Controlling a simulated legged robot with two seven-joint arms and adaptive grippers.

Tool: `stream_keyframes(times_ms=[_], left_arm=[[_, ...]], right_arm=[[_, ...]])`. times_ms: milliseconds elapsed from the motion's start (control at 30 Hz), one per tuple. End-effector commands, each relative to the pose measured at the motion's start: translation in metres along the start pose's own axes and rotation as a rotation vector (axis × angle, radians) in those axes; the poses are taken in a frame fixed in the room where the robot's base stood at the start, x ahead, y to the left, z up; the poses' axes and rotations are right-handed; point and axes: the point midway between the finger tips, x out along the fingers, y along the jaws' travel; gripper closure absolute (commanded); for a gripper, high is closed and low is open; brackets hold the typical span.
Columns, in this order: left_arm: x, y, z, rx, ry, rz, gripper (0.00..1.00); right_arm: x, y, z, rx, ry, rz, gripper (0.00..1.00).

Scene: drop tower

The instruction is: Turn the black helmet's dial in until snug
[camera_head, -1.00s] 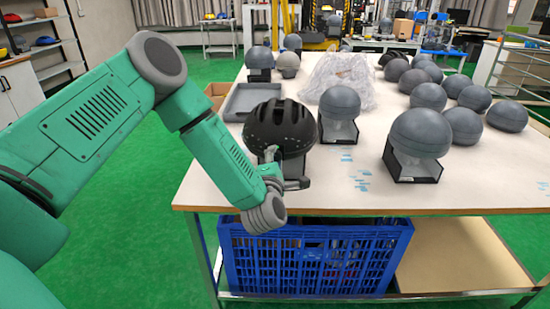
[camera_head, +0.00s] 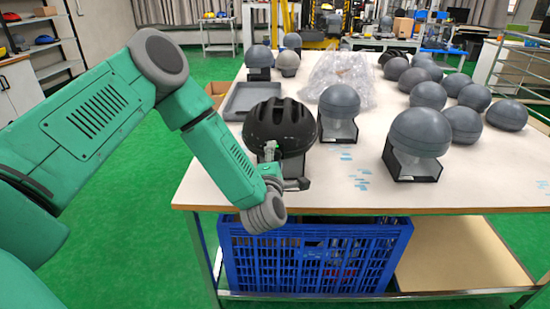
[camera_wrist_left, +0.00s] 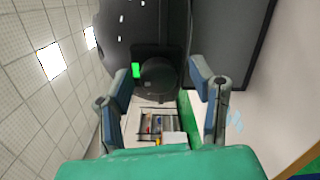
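The black helmet (camera_head: 281,124) sits on a stand at the front left of the white table (camera_head: 330,195). In the left wrist view its dark shell (camera_wrist_left: 130,20) fills the top, and a round dark dial (camera_wrist_left: 158,76) shows below it with a small green light at its left. My left gripper (camera_head: 270,152) is at the helmet's near side, low down. In the left wrist view the left gripper's (camera_wrist_left: 160,82) two fingers are spread to either side of the dial, with gaps showing. My right gripper is not in view.
Grey headforms stand to the right, the nearest one (camera_head: 420,133) on a black base. A grey tray (camera_head: 252,98) and a clear plastic bag (camera_head: 340,75) lie behind the helmet. A blue crate (camera_head: 312,258) is under the table. The table's front right is mostly clear.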

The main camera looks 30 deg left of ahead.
Motion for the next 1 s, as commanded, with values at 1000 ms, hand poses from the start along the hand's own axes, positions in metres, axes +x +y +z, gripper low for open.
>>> stream_keyframes(times_ms=[1000], left_arm=[[-0.117,-0.003,0.001,0.001,-0.005,-0.007,0.51]], right_arm=[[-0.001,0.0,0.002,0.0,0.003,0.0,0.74]])
